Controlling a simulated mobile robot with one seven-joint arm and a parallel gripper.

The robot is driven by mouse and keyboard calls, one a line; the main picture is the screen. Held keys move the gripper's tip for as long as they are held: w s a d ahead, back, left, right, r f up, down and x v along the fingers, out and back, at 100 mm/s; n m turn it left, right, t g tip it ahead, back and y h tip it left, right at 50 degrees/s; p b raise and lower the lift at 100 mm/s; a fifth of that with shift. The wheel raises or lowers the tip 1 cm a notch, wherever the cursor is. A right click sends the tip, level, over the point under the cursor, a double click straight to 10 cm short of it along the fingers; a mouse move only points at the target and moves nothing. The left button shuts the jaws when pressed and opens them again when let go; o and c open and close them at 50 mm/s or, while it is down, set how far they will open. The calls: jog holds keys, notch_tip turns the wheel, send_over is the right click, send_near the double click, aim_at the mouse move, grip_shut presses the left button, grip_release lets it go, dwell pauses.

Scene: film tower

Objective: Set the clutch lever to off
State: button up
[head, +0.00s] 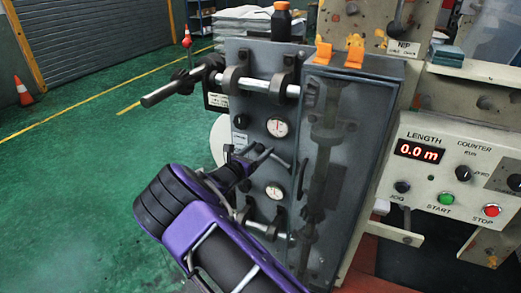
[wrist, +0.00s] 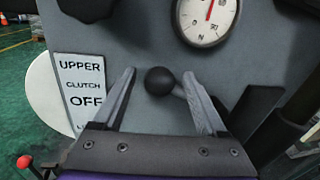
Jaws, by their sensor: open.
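The clutch lever shows in the wrist view as a black ball knob (wrist: 159,80) with a short grey shaft running right, behind my right finger. My gripper (wrist: 160,78) is open, with one finger on each side of the knob; I cannot tell whether either touches it. A white label (wrist: 84,92) left of the knob reads "UPPER CLUTCH OFF", its lower line partly hidden by my gripper. In the head view my gripper (head: 262,156) is at the grey panel (head: 255,100), below the upper gauge, and mostly hides the knob.
A round gauge (head: 277,127) is just above the lever, with another gauge (head: 275,192) below. A roller bar (head: 168,90) sticks out left at the top of the panel. A control box (head: 450,165) reading 0.0 m is at right. The green floor at left is open.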

jog(key=shift+w+d, duration=0.2)
jog(key=shift+w, duration=0.2)
jog(key=shift+c, duration=0.3)
grip_shut()
jog(key=shift+s+f, duration=0.1)
jog(key=shift+f, duration=0.15)
dwell(0.6)
